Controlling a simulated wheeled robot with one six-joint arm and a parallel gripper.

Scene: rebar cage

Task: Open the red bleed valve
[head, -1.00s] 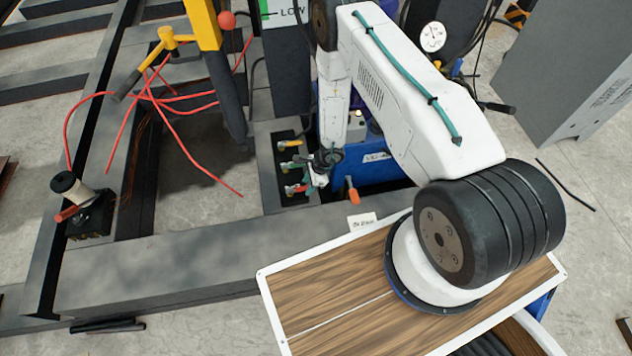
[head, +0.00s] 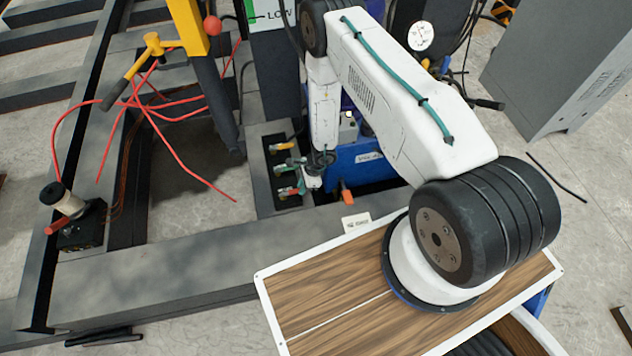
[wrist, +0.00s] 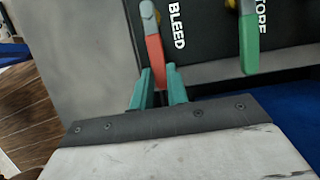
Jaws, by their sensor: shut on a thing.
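The red bleed valve handle (wrist: 154,54) hangs from a metal fitting beside the word BLEED in the wrist view. My gripper (wrist: 158,74) has its two teal fingers on either side of the handle's lower end and is shut on it. The handle runs nearly straight down the picture, slightly tilted. In the head view the red valve (head: 289,191) is the nearest on a dark panel, with my gripper (head: 311,181) at its right. The contact is too small to make out there.
A green handle (wrist: 249,44) stands right of the red one; it also shows in the head view (head: 284,167), with a yellow valve (head: 284,147) beyond. A blue unit (head: 358,168) and an orange handle (head: 347,196) lie close on the right. Grey frame beams (head: 150,275) surround the panel.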

